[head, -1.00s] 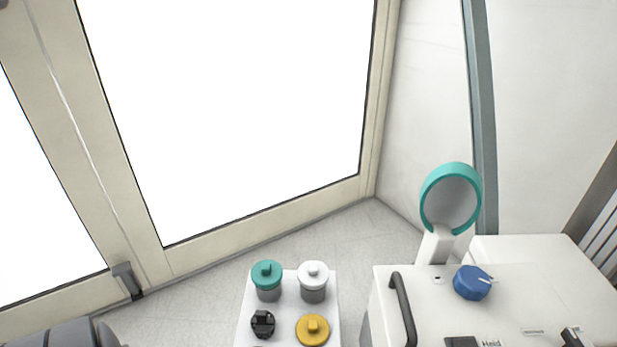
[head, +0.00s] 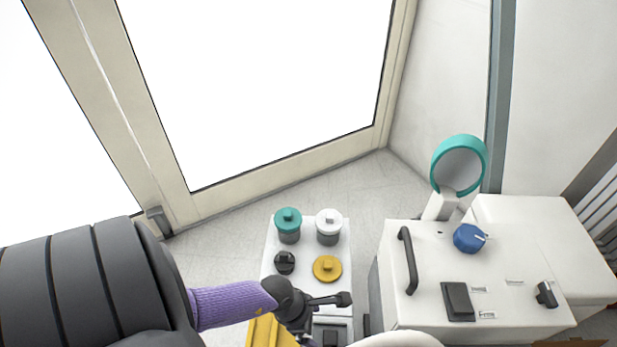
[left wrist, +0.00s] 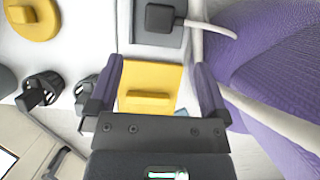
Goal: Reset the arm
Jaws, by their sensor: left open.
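My left arm comes in from the lower left in the head view, a thick dark link followed by a purple section and black parts. In the left wrist view, my left gripper (left wrist: 155,98) is open, its two purple fingers spread apart. A yellow block (left wrist: 150,76) shows between the fingers; I cannot tell whether either finger touches it. In the head view the yellow block (head: 268,332) is at the bottom, partly cut off, beside the white stand (head: 307,252). The fingertips are hard to make out there. My right gripper is in neither current view.
The stand bears a teal-capped jar (head: 288,224), a white-capped jar (head: 329,226), a black cap (head: 285,263) and a yellow cap (head: 327,269). Right of it is a white compressor unit (head: 440,260) with a black handle (head: 408,261), blue knob (head: 468,238) and teal ring (head: 459,164).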

